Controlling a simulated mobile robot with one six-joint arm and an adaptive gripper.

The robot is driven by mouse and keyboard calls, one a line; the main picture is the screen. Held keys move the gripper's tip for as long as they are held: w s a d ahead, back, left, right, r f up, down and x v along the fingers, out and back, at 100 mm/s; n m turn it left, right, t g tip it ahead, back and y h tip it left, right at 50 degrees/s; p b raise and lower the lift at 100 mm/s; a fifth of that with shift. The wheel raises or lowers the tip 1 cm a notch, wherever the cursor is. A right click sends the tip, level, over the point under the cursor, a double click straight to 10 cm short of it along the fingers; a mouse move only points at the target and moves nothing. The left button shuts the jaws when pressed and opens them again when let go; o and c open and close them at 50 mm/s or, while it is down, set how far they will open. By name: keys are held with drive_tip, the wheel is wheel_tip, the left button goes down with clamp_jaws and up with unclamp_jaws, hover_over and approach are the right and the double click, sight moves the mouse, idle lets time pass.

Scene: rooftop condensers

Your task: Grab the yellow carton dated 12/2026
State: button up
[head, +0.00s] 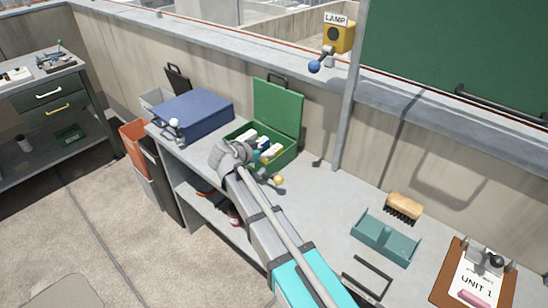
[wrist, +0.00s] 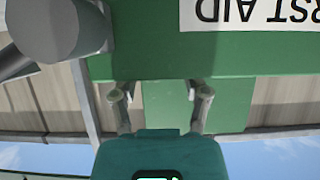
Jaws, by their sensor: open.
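An open green first-aid box (head: 292,157) sits on the bench with its lid (head: 278,106) raised. Several small cartons lie inside, partly hidden by my arm. One looks pale yellow (head: 276,150); no date can be read on any of them. My gripper (wrist: 160,92) is open, its two fingers apart with nothing held between them. In the wrist view it faces a green surface of the box, with upside-down "FIRST AID" lettering (wrist: 250,12) at upper right. No carton can be made out in the wrist view.
A blue case (head: 195,115) stands left of the box. To the right are a teal divided tray (head: 385,238), a brush (head: 404,206) and a clipboard (head: 475,280). A yellow lamp switch box (head: 340,38) is on the wall behind. The bench between box and tray is mostly clear.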

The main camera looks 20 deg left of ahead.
sight(273, 150)
drive_tip(key=shift+w+f, duration=0.1)
drive_tip(key=shift+b+x, duration=1.2)
drive_tip(key=shift+x, duration=1.3)
clamp_jaws()
drive_tip(key=shift+r, duration=0.25)
